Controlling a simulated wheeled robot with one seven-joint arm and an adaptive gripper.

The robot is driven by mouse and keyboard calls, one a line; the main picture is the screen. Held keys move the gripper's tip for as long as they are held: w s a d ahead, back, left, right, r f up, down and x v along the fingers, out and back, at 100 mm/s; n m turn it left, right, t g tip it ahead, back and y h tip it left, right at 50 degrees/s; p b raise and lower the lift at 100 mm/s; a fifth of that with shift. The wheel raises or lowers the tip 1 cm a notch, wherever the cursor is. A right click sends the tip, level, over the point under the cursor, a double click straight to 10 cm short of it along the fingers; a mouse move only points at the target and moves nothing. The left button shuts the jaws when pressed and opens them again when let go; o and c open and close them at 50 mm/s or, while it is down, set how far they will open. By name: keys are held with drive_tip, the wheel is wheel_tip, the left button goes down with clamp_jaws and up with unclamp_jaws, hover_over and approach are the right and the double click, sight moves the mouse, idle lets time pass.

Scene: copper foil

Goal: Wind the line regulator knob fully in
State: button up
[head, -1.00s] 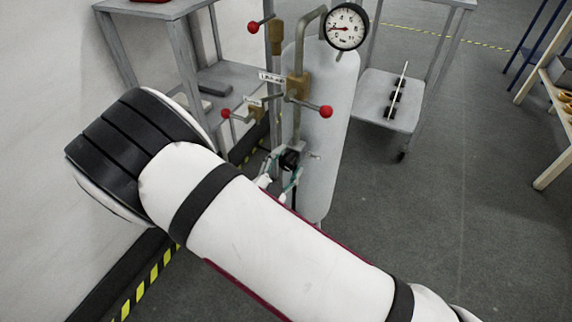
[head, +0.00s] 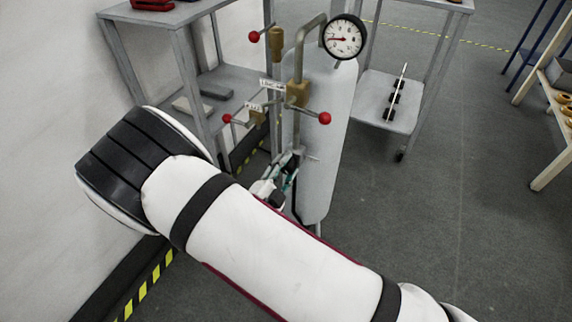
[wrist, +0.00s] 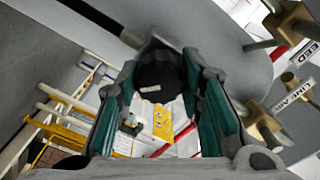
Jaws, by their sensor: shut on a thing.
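The regulator knob (wrist: 158,72) is a round black cap with a small pale mark, between the green-padded fingers of my gripper (wrist: 160,82) in the wrist view. My gripper is shut on it, with a finger on either side. In the head view my gripper (head: 286,168) is small, beyond my white arm, low on the pipework in front of the grey tank (head: 328,130). The knob cannot be made out clearly there. The round gauge (head: 343,37) stands above the tank, its needle pointing left.
Red-ball valve levers (head: 324,118) stick out above my gripper, by brass valves (head: 298,92) and small white labels (head: 271,84). A grey shelf rack (head: 160,14) stands to the left and a low shelf (head: 375,118) behind right.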

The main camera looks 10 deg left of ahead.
drive_tip(key=m+p, duration=0.2)
drive_tip(key=m, duration=0.3)
drive_tip(key=shift+m, duration=0.3)
drive_tip(key=m+p, duration=0.1)
drive_tip(key=m, duration=0.4)
drive_tip(key=m+p, duration=0.1)
drive_tip(key=m, duration=0.5)
drive_tip(key=shift+m+p, duration=0.3)
drive_tip(key=shift+m, duration=0.1)
drive_tip(key=m, duration=0.5)
drive_tip(key=shift+p, duration=0.3)
drive_tip(key=m, duration=0.5)
drive_tip(key=shift+f+m, duration=0.1)
drive_tip(key=shift+m, duration=0.3)
drive_tip(key=m+p, duration=0.1)
drive_tip(key=m, duration=0.4)
drive_tip(key=shift+m, duration=0.3)
drive_tip(key=m, duration=0.5)
drive_tip(key=shift+s, duration=0.1)
drive_tip(key=m, duration=0.6)
drive_tip(key=shift+p, duration=0.3)
drive_tip(key=shift+a, duration=0.1)
